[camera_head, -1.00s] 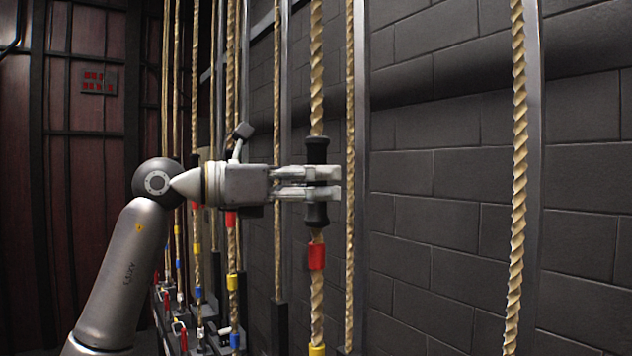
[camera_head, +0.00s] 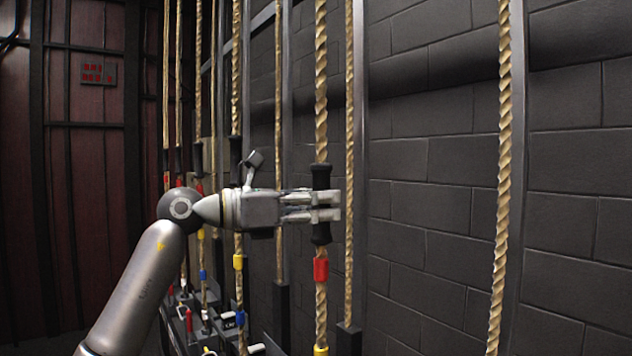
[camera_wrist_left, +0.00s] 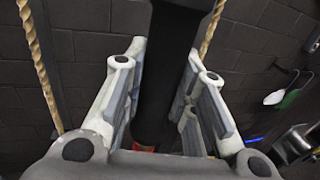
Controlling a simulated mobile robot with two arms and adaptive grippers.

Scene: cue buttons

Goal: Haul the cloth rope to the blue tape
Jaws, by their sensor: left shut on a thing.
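The cloth rope (camera_head: 321,95) hangs upright with a black grip sleeve (camera_head: 321,176) on it. A red tape band (camera_head: 321,270) sits just below the sleeve, and a yellow band (camera_head: 320,351) shows at the bottom edge. My left gripper (camera_head: 325,207) is shut on the sleeve, coming from the left. In the left wrist view the black sleeve (camera_wrist_left: 160,85) stands between the two fingers, with a bit of red below it. I see no blue tape on this rope; blue bands show on neighbouring ropes, one (camera_head: 203,275) at the left. My right gripper is not in view.
Several other ropes hang to the left, and one thick rope (camera_head: 503,180) hangs at the right. Metal uprights stand between them. A dark brick wall (camera_head: 440,210) lies behind. A row of rope locks (camera_head: 205,325) is at the lower left.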

